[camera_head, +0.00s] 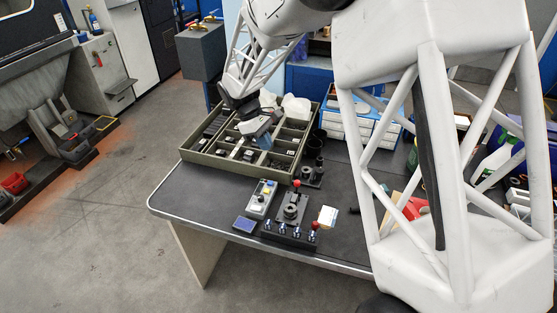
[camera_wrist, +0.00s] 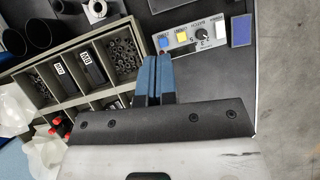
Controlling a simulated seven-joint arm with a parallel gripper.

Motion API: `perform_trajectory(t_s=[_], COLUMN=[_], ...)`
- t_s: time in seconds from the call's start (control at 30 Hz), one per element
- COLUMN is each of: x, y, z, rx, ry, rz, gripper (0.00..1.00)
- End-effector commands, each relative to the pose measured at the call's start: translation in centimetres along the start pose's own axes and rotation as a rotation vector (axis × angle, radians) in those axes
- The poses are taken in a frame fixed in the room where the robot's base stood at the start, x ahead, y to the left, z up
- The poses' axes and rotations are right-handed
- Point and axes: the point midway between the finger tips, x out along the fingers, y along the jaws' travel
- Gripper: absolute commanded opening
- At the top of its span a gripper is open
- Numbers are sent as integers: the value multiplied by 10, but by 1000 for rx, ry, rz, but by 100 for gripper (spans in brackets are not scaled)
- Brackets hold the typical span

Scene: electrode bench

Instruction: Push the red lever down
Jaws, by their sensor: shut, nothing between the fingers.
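In the head view a black fixture (camera_head: 291,212) stands near the table's front edge. It carries two red ball knobs: one at its back (camera_head: 297,184) and one at its front right (camera_head: 314,226). I cannot tell which one the task's red lever is. My gripper (camera_head: 264,143) is above the compartment tray, behind and left of the fixture. Its blue fingers (camera_wrist: 153,78) are together and empty in the wrist view.
The compartment tray (camera_head: 184,152) holds small parts. A grey control box (camera_head: 262,199) with coloured buttons stands left of the fixture, near a blue pad (camera_head: 245,224). Black cylindrical parts (camera_head: 315,172) stand behind the fixture. The table's left front (camera_head: 195,190) is clear.

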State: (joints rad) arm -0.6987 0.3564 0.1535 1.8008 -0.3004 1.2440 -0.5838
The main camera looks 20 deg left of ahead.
Motion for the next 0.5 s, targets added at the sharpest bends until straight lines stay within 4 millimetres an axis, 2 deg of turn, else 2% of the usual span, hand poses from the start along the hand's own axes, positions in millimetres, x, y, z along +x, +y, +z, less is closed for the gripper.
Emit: perform_trajectory(t_s=[0.27,0.5], x=[21,55], y=[0,0], z=[0,0], rx=[0,0], ry=[-1,-2], rz=[-1,-2], gripper=[0,0])
